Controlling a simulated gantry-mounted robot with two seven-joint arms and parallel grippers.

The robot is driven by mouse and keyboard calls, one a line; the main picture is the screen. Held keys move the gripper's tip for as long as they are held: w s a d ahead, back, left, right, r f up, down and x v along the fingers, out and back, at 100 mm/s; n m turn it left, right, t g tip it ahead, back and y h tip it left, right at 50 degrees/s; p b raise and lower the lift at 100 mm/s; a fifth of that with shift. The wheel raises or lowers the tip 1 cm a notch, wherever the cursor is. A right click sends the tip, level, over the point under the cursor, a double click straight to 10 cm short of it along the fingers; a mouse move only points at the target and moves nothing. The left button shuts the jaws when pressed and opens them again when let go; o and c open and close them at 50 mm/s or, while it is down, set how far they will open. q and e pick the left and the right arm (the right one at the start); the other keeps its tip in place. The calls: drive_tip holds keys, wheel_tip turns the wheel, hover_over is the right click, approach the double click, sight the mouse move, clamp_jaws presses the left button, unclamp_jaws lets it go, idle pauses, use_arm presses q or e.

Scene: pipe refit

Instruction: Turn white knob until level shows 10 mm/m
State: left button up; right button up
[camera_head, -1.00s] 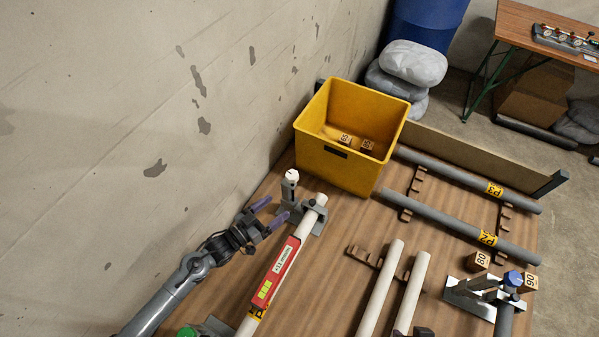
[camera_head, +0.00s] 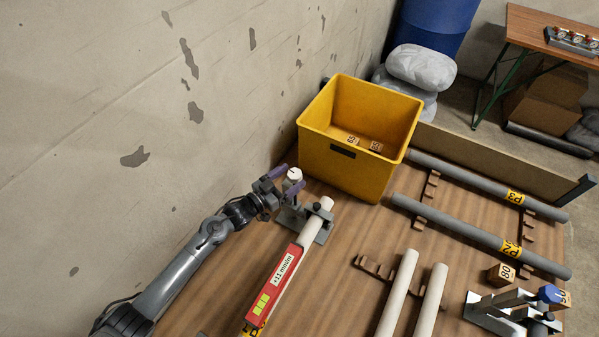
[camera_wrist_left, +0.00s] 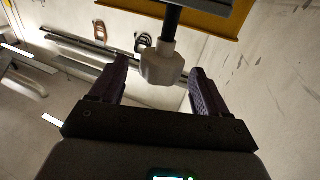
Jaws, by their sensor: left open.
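My left gripper (camera_head: 287,181) is open at the knob. In the left wrist view the knob (camera_wrist_left: 161,64) lies between the two purple fingertips, with a gap on both sides. The red level (camera_head: 273,288) lies along the white pipe and its label reads +11 mm/m. My right gripper does not clearly show.
A yellow bin (camera_head: 352,137) with small numbered blocks inside stands just behind the knob. The concrete wall (camera_head: 120,130) is to the left. Grey pipes (camera_head: 480,237) and a clamp with a blue knob (camera_head: 551,293) lie to the right.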

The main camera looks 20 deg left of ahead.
sight(298, 169)
use_arm(q)
drive_tip(key=shift+b+x, duration=0.35)
drive_tip(key=shift+x, duration=1.9)
drive_tip(key=shift+c, duration=0.2)
drive_tip(key=c, duration=0.9)
drive_tip(key=shift+r+n+t+y+p, duration=0.2)
drive_tip(key=shift+n+t+y+p, duration=0.2)
drive_tip(key=shift+n+y+p, duration=0.5)
drive_tip(key=shift+f+n+t+y+p, duration=0.1)
drive_tip(key=shift+n+t+y+p, duration=0.3)
drive_tip(key=shift+y, duration=0.3)
drive_tip(key=shift+w+a+f+n+y, duration=0.1)
drive_tip(key=shift+a+n+y, duration=0.2)
drive_tip(key=shift+y, duration=0.5)
drive_tip(key=o, duration=0.9)
